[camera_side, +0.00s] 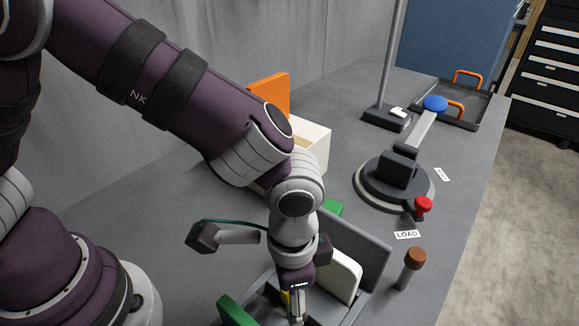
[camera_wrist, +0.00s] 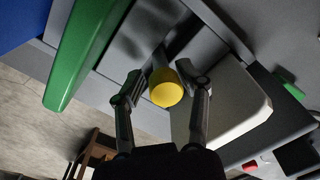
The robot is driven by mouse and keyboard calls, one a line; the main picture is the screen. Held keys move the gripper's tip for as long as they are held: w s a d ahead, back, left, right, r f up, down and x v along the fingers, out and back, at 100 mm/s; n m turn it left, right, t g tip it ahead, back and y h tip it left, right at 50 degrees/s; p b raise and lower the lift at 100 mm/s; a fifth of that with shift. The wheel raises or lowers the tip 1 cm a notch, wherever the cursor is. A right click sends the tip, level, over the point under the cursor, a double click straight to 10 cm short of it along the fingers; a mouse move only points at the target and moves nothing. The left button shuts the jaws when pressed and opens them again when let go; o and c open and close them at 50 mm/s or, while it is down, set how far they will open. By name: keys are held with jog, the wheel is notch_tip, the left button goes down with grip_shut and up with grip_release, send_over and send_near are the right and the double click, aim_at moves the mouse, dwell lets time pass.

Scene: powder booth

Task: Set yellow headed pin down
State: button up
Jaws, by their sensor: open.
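The yellow headed pin shows its round yellow head (camera_wrist: 166,88) in the wrist view, with part of a grey shaft behind it. In the side view only a sliver of yellow (camera_side: 285,297) shows beside my fingers. My gripper (camera_side: 296,304) points down into a grey holder with a white panel (camera_side: 342,274) and green end pieces (camera_side: 235,312). In the wrist view my gripper (camera_wrist: 159,78) is open, one finger on each side of the yellow head. The pin's lower end is hidden, so I cannot tell what it rests on.
A brown-topped pin (camera_side: 411,267) stands right of the holder, near a LOAD label (camera_side: 407,234). Behind are a round dark fixture (camera_side: 394,184) with a red knob (camera_side: 423,206) and blue-ended lever (camera_side: 434,104), and a tray with orange handles (camera_side: 482,107).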

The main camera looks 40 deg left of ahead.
jog(key=r, duration=1.1)
jog(key=shift+a, duration=0.25)
jog(key=s+a+r+n+t, duration=0.1)
jog(key=a+r+n+t, duration=0.1)
jog(key=a, duration=0.7)
jog(key=s+a+r+n+t, duration=0.1)
jog(key=a+r+n+t, duration=0.1)
jog(key=a+n, duration=0.3)
jog(key=a+t, duration=0.1)
jog(key=a, duration=0.3)
jog(key=shift+a+r+t, duration=0.25)
jog(key=shift+t, duration=0.05)
